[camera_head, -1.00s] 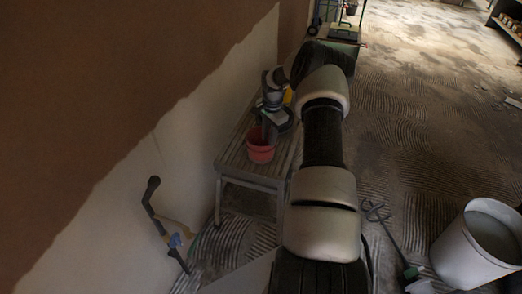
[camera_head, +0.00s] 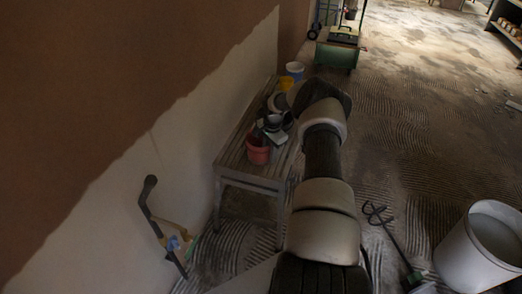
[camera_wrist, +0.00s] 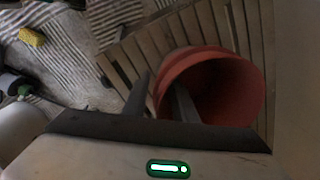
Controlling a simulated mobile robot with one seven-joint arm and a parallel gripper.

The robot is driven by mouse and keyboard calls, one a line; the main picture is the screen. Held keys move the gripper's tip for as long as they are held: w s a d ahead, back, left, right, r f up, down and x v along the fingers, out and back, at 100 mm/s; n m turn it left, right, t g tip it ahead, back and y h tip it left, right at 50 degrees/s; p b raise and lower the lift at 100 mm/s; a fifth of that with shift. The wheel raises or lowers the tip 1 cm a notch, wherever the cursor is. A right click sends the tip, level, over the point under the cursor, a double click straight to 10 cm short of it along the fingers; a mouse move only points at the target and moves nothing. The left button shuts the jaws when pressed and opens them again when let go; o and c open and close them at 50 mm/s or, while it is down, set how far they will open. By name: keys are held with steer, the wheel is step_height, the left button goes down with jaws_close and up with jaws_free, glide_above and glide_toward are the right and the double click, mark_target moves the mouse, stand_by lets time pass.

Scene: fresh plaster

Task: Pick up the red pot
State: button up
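The red pot (camera_head: 257,152) stands upright on the front part of a slatted wooden bench (camera_head: 229,159). In the wrist view the pot (camera_wrist: 240,92) shows its round open mouth. My gripper (camera_head: 268,138) is low over the bench, right by the pot's far side. In the wrist view my gripper (camera_wrist: 162,80) has its two fingers apart. One finger is outside the pot's left wall and the other overlaps the mouth, with the rim between them. Whether either finger touches the wall is hard to tell.
Behind my gripper on the bench are a yellow item (camera_head: 286,83) and a white-and-blue bucket (camera_head: 295,69). The wall is close on the left. A large white bucket (camera_head: 450,255) and a mixing paddle (camera_head: 392,240) are on the floor at right. A yellow sponge (camera_wrist: 32,37) lies on the floor.

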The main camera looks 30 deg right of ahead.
jaws_close()
